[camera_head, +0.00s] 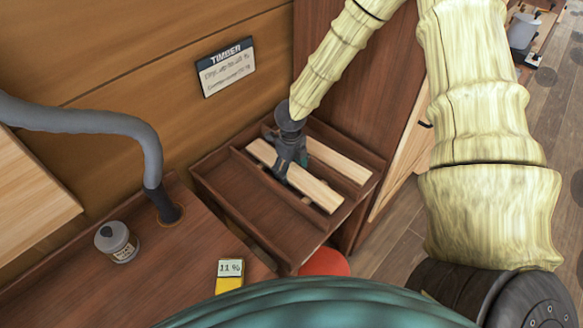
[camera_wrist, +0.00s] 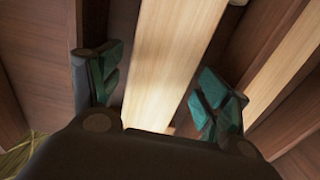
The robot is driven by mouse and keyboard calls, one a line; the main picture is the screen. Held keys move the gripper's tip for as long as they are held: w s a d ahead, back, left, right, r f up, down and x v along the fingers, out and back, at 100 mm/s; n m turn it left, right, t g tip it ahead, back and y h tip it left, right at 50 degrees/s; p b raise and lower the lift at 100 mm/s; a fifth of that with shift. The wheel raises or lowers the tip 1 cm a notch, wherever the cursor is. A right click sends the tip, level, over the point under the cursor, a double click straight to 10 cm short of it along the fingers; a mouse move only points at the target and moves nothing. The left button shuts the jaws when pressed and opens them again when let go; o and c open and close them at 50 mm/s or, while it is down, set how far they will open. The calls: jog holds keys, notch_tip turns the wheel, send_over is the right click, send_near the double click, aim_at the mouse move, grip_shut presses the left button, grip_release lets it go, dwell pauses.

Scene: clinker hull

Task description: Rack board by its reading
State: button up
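A moisture meter with a yellow body (camera_head: 229,285) lies on the bench and its display reads "11 %". A pale board (camera_head: 315,189) lies lengthwise in a middle bay of the dark wooden rack (camera_head: 235,201). My gripper (camera_head: 281,176) is down over this board. In the wrist view its two green-padded fingers (camera_wrist: 160,95) stand spread on either side of the board (camera_wrist: 175,50), apart from each other. Whether either finger touches the wood is hard to tell. A second pale board (camera_head: 340,160) lies in the bay to the right; it also shows in the wrist view (camera_wrist: 275,65).
A "TIMBER" sign (camera_head: 226,67) hangs on the wall; its smaller lines are too blurred to read. A lidded jar (camera_head: 117,242) and a grey hose (camera_head: 100,121) are on the bench at left. A red round thing (camera_head: 324,263) is below the rack. The rack's left bay looks empty.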

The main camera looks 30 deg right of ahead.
jog(key=shift+r, duration=0.1)
dwell(0.3)
notch_tip(320, 180, up, 12)
dwell(0.6)
